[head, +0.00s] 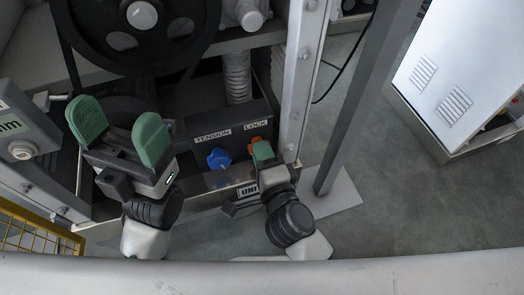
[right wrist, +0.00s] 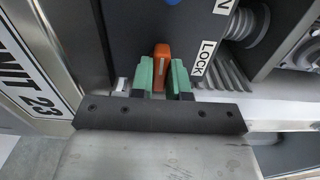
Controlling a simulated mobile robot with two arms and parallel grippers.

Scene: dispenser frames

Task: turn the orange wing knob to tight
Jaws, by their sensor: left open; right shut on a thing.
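The orange wing knob (head: 253,143) sits on the dark panel (head: 200,152) under the LOCK label, largely hidden by my right gripper in the head view. In the right wrist view the knob (right wrist: 161,53) shows between the two green fingers. My right gripper (head: 263,152) is shut on it; its fingers also show in the right wrist view (right wrist: 161,78). A pale line runs along the knob's wing. I see no tight mark by it. My left gripper (head: 120,132) is open and empty, held up left of the panel.
A blue knob (head: 219,158) sits under the TENSION label, left of the orange knob. A large black pulley wheel (head: 133,30) is above. A metal post (head: 365,95) stands to the right, with a white cabinet (head: 452,70) beyond it. A yellow mesh guard (head: 38,232) is at lower left.

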